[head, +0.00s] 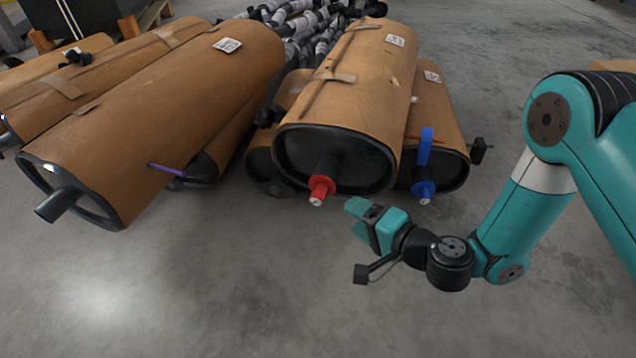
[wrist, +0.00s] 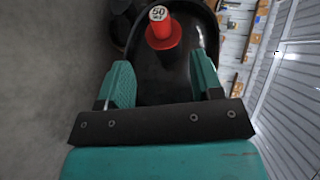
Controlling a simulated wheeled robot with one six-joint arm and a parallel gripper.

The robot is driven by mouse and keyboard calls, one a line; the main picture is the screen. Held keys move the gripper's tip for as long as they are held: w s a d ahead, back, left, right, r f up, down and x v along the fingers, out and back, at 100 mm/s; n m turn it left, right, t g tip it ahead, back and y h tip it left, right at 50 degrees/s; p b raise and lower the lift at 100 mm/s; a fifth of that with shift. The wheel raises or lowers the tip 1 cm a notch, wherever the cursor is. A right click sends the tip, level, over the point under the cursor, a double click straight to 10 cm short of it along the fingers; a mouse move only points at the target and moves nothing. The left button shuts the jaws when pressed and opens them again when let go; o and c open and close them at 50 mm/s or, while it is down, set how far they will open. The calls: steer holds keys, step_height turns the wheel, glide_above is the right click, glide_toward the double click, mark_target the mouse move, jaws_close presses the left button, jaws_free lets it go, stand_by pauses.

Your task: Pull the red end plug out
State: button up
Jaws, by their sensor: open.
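The red end plug (head: 321,189) sits in the pipe at the near end of a brown-wrapped muffler (head: 360,80) in the middle of the head view. In the wrist view the red plug (wrist: 162,30) shows a pale end face marked 50, at the top centre against the black muffler end. My gripper (head: 358,216) is to the right of the plug and nearer, apart from it. In the wrist view its two teal fingers (wrist: 160,75) are spread with nothing between them, and the plug lies beyond their tips.
A blue plug (head: 424,188) is on the lower muffler to the right, with a blue strap (head: 426,146) above it. More wrapped mufflers (head: 160,95) lie at left, one with a bare pipe end (head: 57,205). The concrete floor (head: 200,290) in front is clear.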

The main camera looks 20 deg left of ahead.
mark_target(322, 201)
steer(key=shift+b+x, duration=1.95)
steer(key=shift+x, duration=4)
steer(key=c, duration=1)
steer(key=shift+s+d+r+p, duration=0.1)
steer(key=shift+s+p, duration=0.2)
steer(key=shift+s, duration=1.5)
steer(key=shift+s+d+p, duration=0.1)
steer(key=shift+s+p, duration=0.2)
steer(key=shift+s, duration=1.45)
